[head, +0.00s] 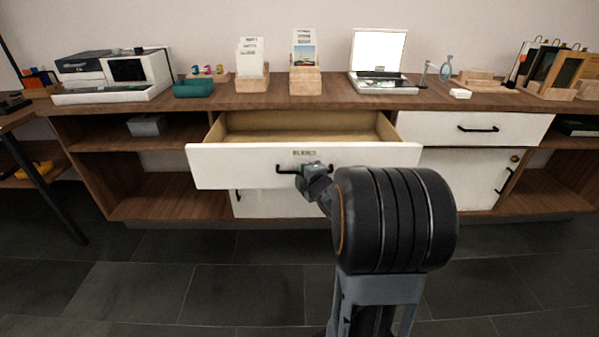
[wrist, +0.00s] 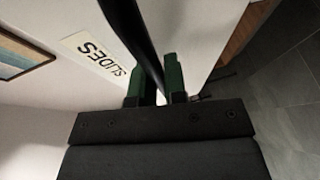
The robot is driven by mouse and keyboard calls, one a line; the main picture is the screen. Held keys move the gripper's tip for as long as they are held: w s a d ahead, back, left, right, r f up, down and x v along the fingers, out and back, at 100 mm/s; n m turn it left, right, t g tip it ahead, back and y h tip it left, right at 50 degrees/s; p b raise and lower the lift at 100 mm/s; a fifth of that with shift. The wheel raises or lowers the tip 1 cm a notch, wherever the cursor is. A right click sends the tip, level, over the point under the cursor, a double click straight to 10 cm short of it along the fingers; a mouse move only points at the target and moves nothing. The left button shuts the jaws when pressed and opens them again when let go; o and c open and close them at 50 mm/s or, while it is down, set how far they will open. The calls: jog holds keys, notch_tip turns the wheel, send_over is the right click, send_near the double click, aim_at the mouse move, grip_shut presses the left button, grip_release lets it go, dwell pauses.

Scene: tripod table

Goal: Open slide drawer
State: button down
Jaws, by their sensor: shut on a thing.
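The slide drawer (head: 235,167) has a white front and a wooden inside, and it is pulled well out of the long wooden counter. Its label reads "SLIDES" in the wrist view (wrist: 93,52). Its black bar handle (head: 287,169) is on the front below the label. My gripper (head: 312,171) is at the handle in the head view. In the wrist view my gripper (wrist: 157,82) has its green-padded fingers either side of the black handle bar (wrist: 140,40) and is shut on it. The drawer's inside looks empty where it shows.
A second white drawer (head: 455,128) to the right is closed, above a white cupboard door (head: 470,177). The wooden counter (head: 215,102) carries a printer-like machine (head: 115,75), card holders and a bright light panel (head: 378,50). The dark tiled floor (head: 240,290) in front is clear.

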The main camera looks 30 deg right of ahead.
jog(key=shift+s, duration=0.15)
jog(key=c, duration=1.5)
grip_release()
jog(key=shift+o, duration=0.2)
jog(key=b+v, duration=0.4)
jog(key=v, duration=0.9)
jog(key=shift+s, duration=0.4)
jog(key=shift+a, duration=0.1)
